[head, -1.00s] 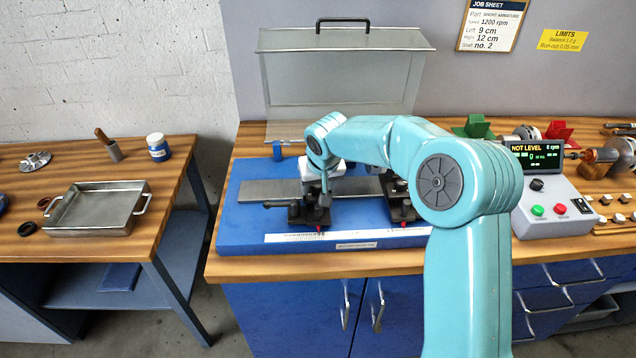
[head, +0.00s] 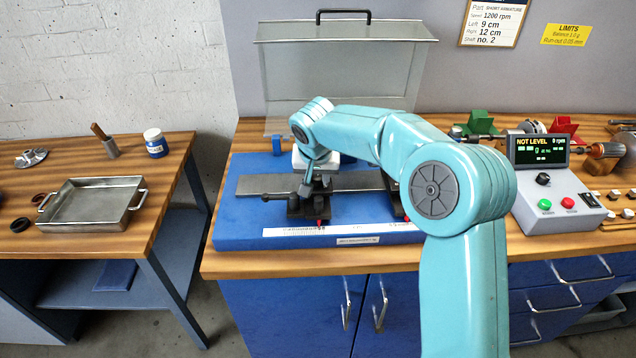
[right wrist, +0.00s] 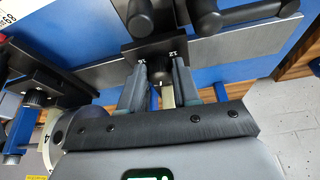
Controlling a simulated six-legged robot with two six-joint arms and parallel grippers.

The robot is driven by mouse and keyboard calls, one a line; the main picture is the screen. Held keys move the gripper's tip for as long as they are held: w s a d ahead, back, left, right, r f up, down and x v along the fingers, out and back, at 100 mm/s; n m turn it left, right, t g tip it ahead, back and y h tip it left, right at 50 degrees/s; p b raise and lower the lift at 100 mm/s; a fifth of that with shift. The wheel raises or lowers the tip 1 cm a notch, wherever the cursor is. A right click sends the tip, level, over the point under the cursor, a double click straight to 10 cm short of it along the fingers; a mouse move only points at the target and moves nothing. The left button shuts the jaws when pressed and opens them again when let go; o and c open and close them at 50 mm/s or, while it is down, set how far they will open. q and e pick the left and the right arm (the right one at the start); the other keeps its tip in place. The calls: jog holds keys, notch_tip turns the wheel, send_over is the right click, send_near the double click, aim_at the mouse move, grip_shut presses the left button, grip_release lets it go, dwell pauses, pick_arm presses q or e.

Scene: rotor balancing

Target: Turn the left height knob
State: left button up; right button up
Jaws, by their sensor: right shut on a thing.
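The left stand (head: 309,207) is a black block with a red tip at its front, on the grey rail (head: 262,185) of the blue balancer base (head: 234,225). My right gripper (head: 306,188) reaches down at this stand, and my arm hides part of it. My left gripper is not in view.
A clear guard with a black handle (head: 343,16) stands behind the base. The control box (head: 551,208) at right reads "NOT LEVEL" and 0 rpm. A metal tray (head: 92,206) sits on the left table. The job sheet (head: 492,22) hangs on the wall.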

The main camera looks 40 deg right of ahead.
jog(key=shift+w+m+g+h+b, duration=0.1)
jog(key=shift+m+g+h+b, duration=0.4)
jog(key=shift+m, duration=0.9)
jog(key=o, duration=1)
jog(key=shift+o, duration=0.3)
jog(key=shift+w+f, duration=0.1)
jog(key=shift+w, duration=0.05)
jog(key=v, duration=1.6)
jog(key=shift+p, duration=0.35)
jog(key=shift+d, duration=0.15)
